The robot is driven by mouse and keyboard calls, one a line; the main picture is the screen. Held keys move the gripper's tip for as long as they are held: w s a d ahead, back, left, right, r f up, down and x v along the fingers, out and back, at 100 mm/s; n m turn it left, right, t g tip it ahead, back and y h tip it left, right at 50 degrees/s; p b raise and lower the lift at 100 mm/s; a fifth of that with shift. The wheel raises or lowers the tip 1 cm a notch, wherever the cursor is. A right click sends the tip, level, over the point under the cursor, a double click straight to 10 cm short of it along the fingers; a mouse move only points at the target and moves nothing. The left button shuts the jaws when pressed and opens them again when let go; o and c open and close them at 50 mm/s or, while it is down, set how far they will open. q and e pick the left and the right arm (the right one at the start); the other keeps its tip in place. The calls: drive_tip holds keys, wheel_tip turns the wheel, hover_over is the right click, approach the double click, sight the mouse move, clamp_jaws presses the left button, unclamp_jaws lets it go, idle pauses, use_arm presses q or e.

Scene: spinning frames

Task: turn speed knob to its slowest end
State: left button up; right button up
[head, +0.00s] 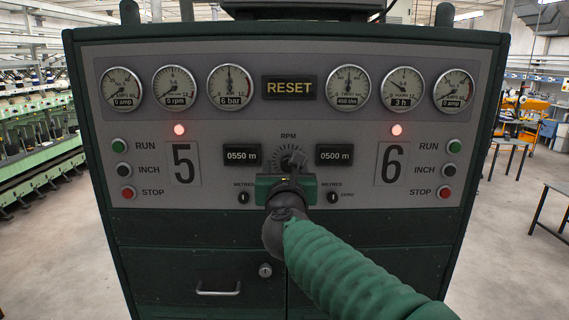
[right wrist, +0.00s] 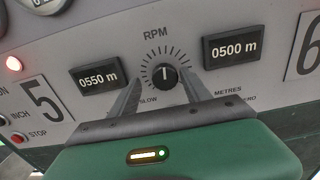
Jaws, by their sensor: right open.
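The speed knob (right wrist: 165,76) is small, round and black, under the RPM label on the grey panel. Its white pointer mark points about straight up in the right wrist view, within a ring of tick marks. The word SLOW (right wrist: 148,99) is printed at its lower left. My right gripper (right wrist: 161,83) is open, its two grey fingers spread either side of the knob with gaps showing. I cannot tell how near the fingertips are to the panel. In the head view my right gripper (head: 292,161) covers much of the knob. My left gripper is not in view.
Counters reading 0550 m (head: 242,155) and 0500 m (head: 334,155) flank the knob. Small metres switches (head: 243,198) sit below them. RUN, INCH and STOP buttons (head: 128,193) are at both panel sides. Gauges and a RESET sign (head: 289,87) are above, a drawer (head: 218,289) below.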

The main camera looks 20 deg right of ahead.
drive_tip(key=shift+w+d, duration=0.1)
drive_tip(key=shift+d, duration=0.65)
drive_tip(key=shift+c, duration=0.6)
drive_tip(key=shift+w+a, duration=0.1)
drive_tip(key=shift+a, duration=0.3)
drive_tip(key=c, duration=0.7)
clamp_jaws()
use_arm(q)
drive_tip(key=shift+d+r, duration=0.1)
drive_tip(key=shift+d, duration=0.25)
use_arm(e)
drive_tip(key=shift+d, duration=0.1)
